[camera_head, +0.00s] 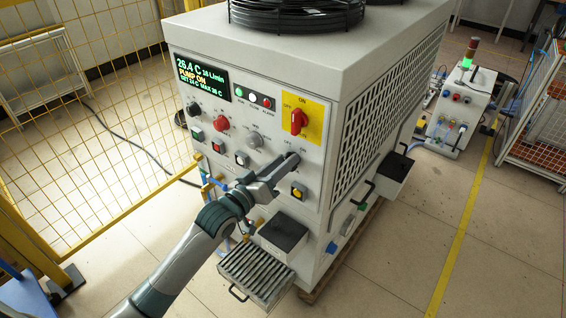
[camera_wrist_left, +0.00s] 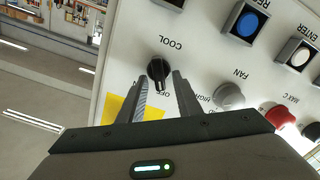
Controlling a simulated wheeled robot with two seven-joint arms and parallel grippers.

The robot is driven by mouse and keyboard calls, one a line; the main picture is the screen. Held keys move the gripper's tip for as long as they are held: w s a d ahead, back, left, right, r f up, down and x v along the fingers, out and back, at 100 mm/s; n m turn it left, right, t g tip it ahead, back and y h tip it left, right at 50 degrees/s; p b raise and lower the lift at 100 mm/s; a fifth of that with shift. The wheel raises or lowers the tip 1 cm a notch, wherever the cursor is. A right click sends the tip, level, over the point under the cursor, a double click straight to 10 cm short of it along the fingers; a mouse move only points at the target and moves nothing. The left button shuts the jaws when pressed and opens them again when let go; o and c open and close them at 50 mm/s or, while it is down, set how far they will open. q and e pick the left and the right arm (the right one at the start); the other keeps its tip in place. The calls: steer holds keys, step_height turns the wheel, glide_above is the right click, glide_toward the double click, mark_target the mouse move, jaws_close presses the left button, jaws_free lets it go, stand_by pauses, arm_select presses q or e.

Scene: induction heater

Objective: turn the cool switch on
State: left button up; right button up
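The cool switch (camera_wrist_left: 159,68) is a black rotary knob on the white front panel, with the word COOL beside it in the left wrist view. That view shows the panel roughly upside down. My left gripper (camera_wrist_left: 161,76) is open, with one finger on each side of the knob's near part. I cannot tell whether the fingers touch it. In the head view my left gripper (camera_head: 293,157) reaches the right part of the panel and hides the knob. My right gripper is in neither view.
A red switch on a yellow plate (camera_head: 313,117) sits just above my left gripper. A grey FAN knob (camera_wrist_left: 228,95) and a red knob (camera_wrist_left: 281,118) are beside the cool switch. A ribbed drawer (camera_head: 231,272) juts out below. A yellow mesh fence (camera_head: 100,100) stands at left.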

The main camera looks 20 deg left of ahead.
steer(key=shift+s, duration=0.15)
arm_select(q)
jaws_close()
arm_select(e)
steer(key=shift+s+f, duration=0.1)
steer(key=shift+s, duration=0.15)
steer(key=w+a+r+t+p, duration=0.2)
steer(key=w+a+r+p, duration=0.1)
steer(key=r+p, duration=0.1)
arm_select(q)
steer(key=shift+s+d+m+p, duration=0.15)
steer(key=shift+m+p, duration=0.25)
steer(key=shift+m, duration=1.65)
steer(key=shift+d+m+p, duration=0.2)
steer(key=shift+m+p, duration=0.15)
steer(key=shift+m, duration=1.65)
steer(key=shift+s+d+m+p, duration=0.15)
steer(key=shift+m+p, duration=0.25)
steer(key=shift+m, duration=1.65)
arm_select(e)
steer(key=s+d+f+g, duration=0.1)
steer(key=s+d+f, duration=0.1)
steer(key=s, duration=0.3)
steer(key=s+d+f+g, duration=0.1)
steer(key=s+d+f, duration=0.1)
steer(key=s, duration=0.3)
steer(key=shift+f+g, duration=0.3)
arm_select(q)
steer(key=shift+w+d, duration=0.1)
